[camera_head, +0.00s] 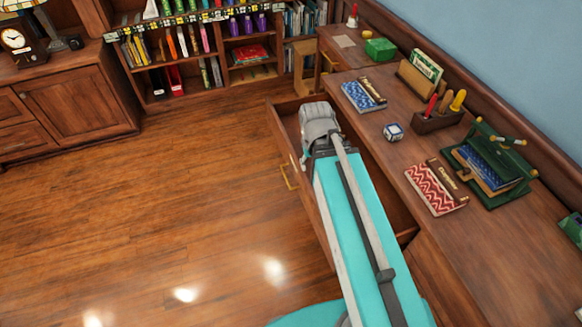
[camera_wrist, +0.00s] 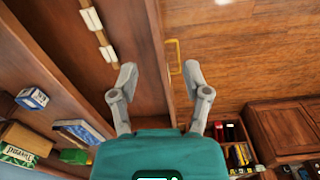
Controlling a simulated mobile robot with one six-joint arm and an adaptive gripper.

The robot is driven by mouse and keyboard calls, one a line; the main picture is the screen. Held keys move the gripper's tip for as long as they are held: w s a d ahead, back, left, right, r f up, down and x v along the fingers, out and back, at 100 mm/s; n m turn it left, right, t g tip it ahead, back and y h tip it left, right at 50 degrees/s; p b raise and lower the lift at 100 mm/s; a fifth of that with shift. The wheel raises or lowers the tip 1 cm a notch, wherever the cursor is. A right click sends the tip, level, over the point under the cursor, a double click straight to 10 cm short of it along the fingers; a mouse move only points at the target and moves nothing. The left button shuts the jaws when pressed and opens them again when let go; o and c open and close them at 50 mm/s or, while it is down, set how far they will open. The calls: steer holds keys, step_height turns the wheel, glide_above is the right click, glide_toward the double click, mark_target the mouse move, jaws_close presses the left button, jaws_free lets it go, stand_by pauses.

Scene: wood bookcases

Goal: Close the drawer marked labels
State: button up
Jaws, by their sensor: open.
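A wooden drawer (camera_head: 388,190) stands pulled out from the long desk, with a brass handle (camera_head: 287,177) on its front. My arm reaches across above it and hides part of it. In the wrist view my gripper (camera_wrist: 163,82) is open and empty, its two fingers spread. The drawer's front panel (camera_wrist: 150,35) runs between the fingers in the picture, and the brass handle (camera_wrist: 174,57) shows just beyond them. I cannot tell whether a finger touches the panel. No label on the drawer can be read.
The desktop holds a blue notebook (camera_head: 363,95), a small blue-white box (camera_head: 393,132), a red patterned notebook (camera_head: 435,187) and a pen holder (camera_head: 437,120). Bookcases (camera_head: 200,50) and a cabinet (camera_head: 75,100) stand at the back. The wood floor (camera_head: 150,210) left of the drawer is clear.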

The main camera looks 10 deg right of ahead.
steer(key=w+f+n+b, duration=0.1)
steer(key=w+f, duration=0.1)
steer(key=w+a+f+n+h+b, duration=0.1)
steer(key=w+f+b, duration=0.1)
steer(key=shift+n, duration=0.3)
jaws_close()
steer(key=w+a+f+n+h+b, duration=0.3)
steer(key=w+a+f+n+b, duration=0.4)
steer(key=w+b, duration=0.3)
steer(key=w+a+f+n+t+h+b, duration=0.1)
steer(key=w+a+f+n+h+b, duration=0.3)
steer(key=w+a+f+n+b, duration=0.4)
steer(key=w+n+b, duration=0.1)
steer(key=w+b, duration=0.1)
steer(key=w, duration=0.1)
steer(key=shift+a+n+h+b, duration=0.2)
steer(key=shift+n+h+b, duration=0.1)
steer(key=shift+n+b, duration=0.1)
